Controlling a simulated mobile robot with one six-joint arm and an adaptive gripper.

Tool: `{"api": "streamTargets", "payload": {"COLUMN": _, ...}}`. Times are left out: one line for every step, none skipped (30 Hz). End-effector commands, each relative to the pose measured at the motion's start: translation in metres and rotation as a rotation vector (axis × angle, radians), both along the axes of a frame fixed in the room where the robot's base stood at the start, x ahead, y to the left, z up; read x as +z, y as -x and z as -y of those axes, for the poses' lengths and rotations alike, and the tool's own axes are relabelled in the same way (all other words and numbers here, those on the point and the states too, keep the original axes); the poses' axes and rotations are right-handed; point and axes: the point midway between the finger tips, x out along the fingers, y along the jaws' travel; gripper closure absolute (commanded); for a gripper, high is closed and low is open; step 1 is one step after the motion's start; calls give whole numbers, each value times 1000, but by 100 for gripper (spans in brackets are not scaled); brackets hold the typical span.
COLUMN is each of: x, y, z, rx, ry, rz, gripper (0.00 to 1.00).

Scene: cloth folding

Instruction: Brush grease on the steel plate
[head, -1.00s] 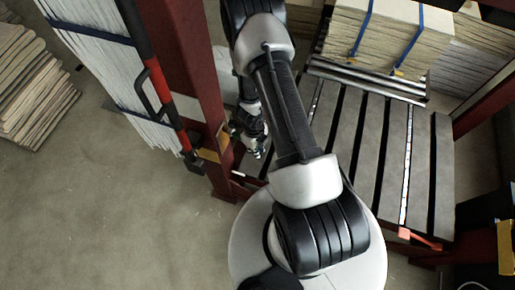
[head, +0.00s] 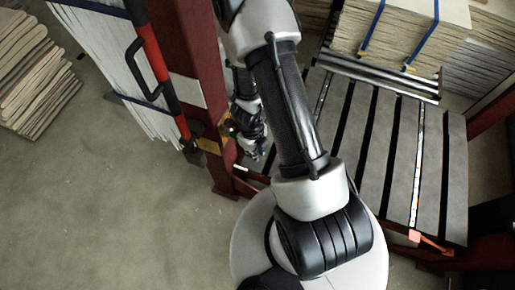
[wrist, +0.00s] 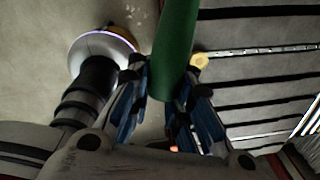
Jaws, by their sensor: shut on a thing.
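My gripper (wrist: 168,112) has blue-padded fingers on both sides of a green cylindrical handle (wrist: 175,45) in the wrist view. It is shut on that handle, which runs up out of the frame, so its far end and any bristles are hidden. In the head view my gripper (head: 258,150) is small and dark beside the red post, partly behind my arm. Grey steel slats (head: 403,160) with dark gaps lie to the right of my arm; they also show in the wrist view (wrist: 265,75). I cannot see grease on them.
A red post (head: 205,100) stands close to my gripper on the left, beside a rack of white sheets (head: 105,55) with a red-black bar. Strapped stacks (head: 400,30) sit beyond the slats. A yellow piece (wrist: 199,60) shows by the handle. The floor at lower left is clear.

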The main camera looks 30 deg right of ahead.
Motion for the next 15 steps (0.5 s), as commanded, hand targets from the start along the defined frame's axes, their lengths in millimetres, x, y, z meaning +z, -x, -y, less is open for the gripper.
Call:
{"api": "streamTargets", "payload": {"x": -2, "y": 1, "z": -2, "rx": 1, "ry": 0, "rz": 2, "gripper": 100}}
{"api": "streamTargets", "payload": {"x": -1, "y": 2, "z": -3, "rx": 0, "ry": 0, "rz": 1, "gripper": 100}}
{"api": "streamTargets", "payload": {"x": -1, "y": 3, "z": -4, "rx": 0, "ry": 0, "rz": 1, "gripper": 100}}
{"api": "streamTargets", "payload": {"x": -1, "y": 3, "z": -4, "rx": -1, "ry": 0, "rz": 1, "gripper": 100}}
{"api": "streamTargets", "payload": {"x": 0, "y": 3, "z": -4, "rx": -1, "ry": 0, "rz": 1, "gripper": 100}}
{"api": "streamTargets", "payload": {"x": 0, "y": 3, "z": -4, "rx": -1, "ry": 0, "rz": 1, "gripper": 100}}
{"api": "streamTargets", "payload": {"x": 0, "y": 3, "z": -4, "rx": -1, "ry": 0, "rz": 1, "gripper": 100}}
{"api": "streamTargets", "payload": {"x": 1, "y": 3, "z": -4, "rx": -1, "ry": 0, "rz": 1, "gripper": 100}}
{"api": "streamTargets", "payload": {"x": 1, "y": 3, "z": -4, "rx": -1, "ry": 0, "rz": 1, "gripper": 100}}
{"api": "streamTargets", "payload": {"x": 1, "y": 3, "z": -4, "rx": -1, "ry": 0, "rz": 1, "gripper": 100}}
{"api": "streamTargets", "payload": {"x": 1, "y": 3, "z": -4, "rx": -1, "ry": 0, "rz": 1, "gripper": 100}}
{"api": "streamTargets", "payload": {"x": 0, "y": 3, "z": -4, "rx": -1, "ry": 0, "rz": 1, "gripper": 100}}
{"api": "streamTargets", "payload": {"x": 0, "y": 4, "z": -3, "rx": -2, "ry": 1, "rz": 1, "gripper": 100}}
{"api": "streamTargets", "payload": {"x": 0, "y": 5, "z": -2, "rx": -2, "ry": 1, "rz": 1, "gripper": 100}}
{"api": "streamTargets", "payload": {"x": -1, "y": 6, "z": 0, "rx": -3, "ry": 0, "rz": 2, "gripper": 100}}
